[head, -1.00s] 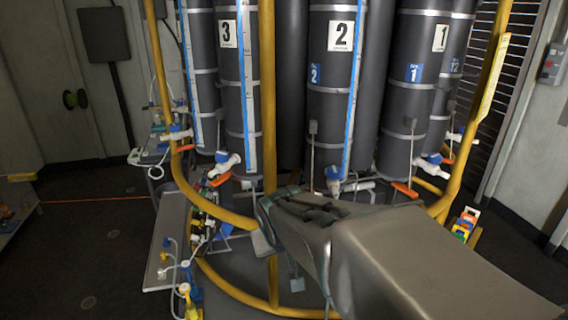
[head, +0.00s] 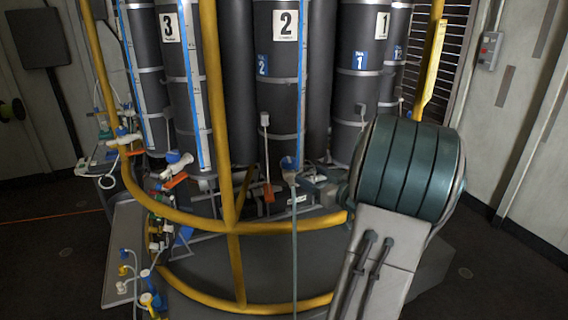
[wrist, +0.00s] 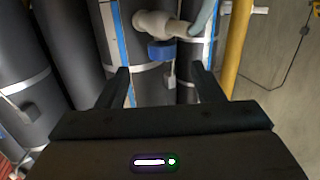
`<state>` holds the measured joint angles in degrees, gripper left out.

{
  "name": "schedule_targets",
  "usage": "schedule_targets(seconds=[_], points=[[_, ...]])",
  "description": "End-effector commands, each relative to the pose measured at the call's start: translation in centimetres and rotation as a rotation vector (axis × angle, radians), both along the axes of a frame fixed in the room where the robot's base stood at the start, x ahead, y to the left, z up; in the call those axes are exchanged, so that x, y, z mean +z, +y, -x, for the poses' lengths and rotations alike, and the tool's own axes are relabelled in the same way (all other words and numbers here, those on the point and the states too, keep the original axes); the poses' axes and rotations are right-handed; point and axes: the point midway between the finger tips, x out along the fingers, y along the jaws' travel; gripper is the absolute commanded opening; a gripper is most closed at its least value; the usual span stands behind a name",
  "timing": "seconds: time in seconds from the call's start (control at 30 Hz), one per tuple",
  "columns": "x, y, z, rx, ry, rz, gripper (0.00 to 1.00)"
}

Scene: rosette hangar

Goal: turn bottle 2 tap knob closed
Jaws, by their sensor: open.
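Bottle 2 (head: 277,85) is a tall dark cylinder with a white "2" label, in the middle of the head view. Its small blue tap knob (head: 289,163) is low on the front, with a pale hose hanging below. In the wrist view a white tap (wrist: 155,22) with a blue knob (wrist: 160,50) sits ahead of my gripper (wrist: 163,76), near a pale hose; this looks like the same tap. My gripper is open. The knob appears beyond the fingertips, with nothing seen between them. My gripper cannot be made out in the head view.
A yellow rail frame (head: 236,230) runs in front of the bottles, and a yellow post (wrist: 238,45) shows right of the tap in the wrist view. An orange tag (head: 268,193) hangs left of the tap. Bottle 3 (head: 185,100) and bottle 1 (head: 358,75) flank bottle 2.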

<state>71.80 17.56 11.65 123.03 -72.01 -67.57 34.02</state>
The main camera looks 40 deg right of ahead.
Motion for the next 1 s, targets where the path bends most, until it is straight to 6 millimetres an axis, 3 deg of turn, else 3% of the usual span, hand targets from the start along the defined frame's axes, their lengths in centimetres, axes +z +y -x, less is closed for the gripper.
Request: schedule_targets(seconds=[0.1,0.27,0.47,0.8,1.0], points=[[-0.2,-0.6,1.4,0.043,-0.041,-0.031,0.61],[-0.2,-0.5,1.3,0.066,-0.056,-0.041,0.61],[-0.1,-0.2,-1.8,0.066,-0.056,-0.042,0.61],[-0.1,0.4,-8.9,0.064,-0.056,-0.041,0.61],[-0.1,0.6,-11.3,0.063,-0.056,-0.040,0.61]])
